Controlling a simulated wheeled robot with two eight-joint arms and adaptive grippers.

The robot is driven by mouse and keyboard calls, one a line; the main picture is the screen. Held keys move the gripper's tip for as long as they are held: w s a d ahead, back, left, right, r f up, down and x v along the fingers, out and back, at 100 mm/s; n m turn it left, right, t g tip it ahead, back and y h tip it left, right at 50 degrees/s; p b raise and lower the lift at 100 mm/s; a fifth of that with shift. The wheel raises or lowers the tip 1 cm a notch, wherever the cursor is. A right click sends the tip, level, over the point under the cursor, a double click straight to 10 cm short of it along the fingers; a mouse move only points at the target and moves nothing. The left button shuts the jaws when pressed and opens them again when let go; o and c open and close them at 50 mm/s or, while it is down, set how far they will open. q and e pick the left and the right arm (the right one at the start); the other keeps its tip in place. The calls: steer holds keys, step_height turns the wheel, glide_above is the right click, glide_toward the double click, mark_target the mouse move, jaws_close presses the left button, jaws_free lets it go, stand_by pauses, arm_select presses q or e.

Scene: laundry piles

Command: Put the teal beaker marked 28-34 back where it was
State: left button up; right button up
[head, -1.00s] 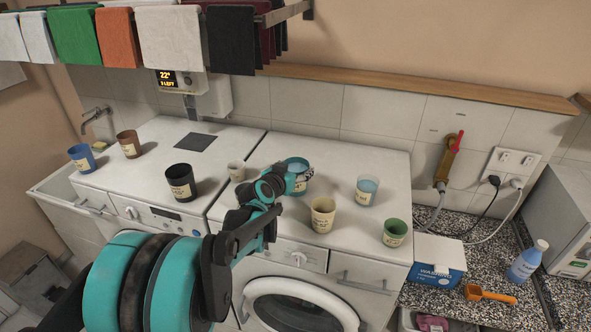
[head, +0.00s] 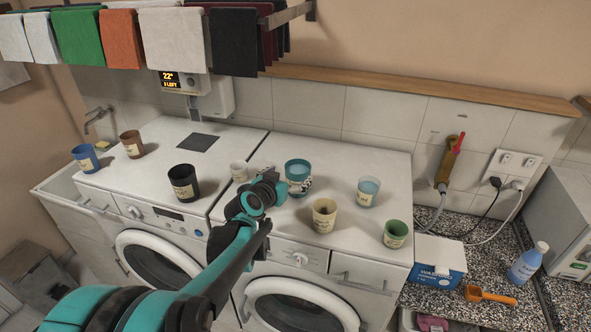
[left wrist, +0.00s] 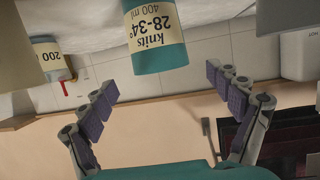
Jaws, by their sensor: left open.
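The teal beaker (head: 298,170) stands upright on the right-hand machine's white top, towards the back. In the left wrist view the teal beaker (left wrist: 156,40) shows its label, "knits 28-34° 400 ml". My left gripper (head: 298,186) is close in front of the beaker, covering part of its lower side in the head view. In the left wrist view the left gripper (left wrist: 162,80) is open, with the beaker just past its fingertips and a visible gap on either side. My right gripper is in no view.
A small white cup (head: 239,171) and a black beaker (head: 183,183) stand left of my gripper. Towels (head: 170,35) hang above.

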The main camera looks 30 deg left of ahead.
arm_select(q)
steer(key=a+v, duration=0.1)
steer(key=v, duration=0.4)
steer(key=s+d+f+m+g+h, duration=0.1)
steer(key=s+d+f+g+h, duration=0.2)
steer(key=d, duration=0.6)
steer(key=s+d+f+m+g, duration=0.1)
steer(key=s+d+f, duration=0.1)
steer(key=s+d, duration=0.5)
steer(key=s+d+f+g+y, duration=0.1)
steer(key=s+d+f+g, duration=0.2)
steer(key=s, duration=0.4)
steer(key=shift+s+d+f+p, duration=0.4)
steer(key=shift+d+f, duration=0.45)
steer(key=shift+f, duration=0.15)
step_height(320, 180, down, 14)
steer(key=b, duration=1.4)
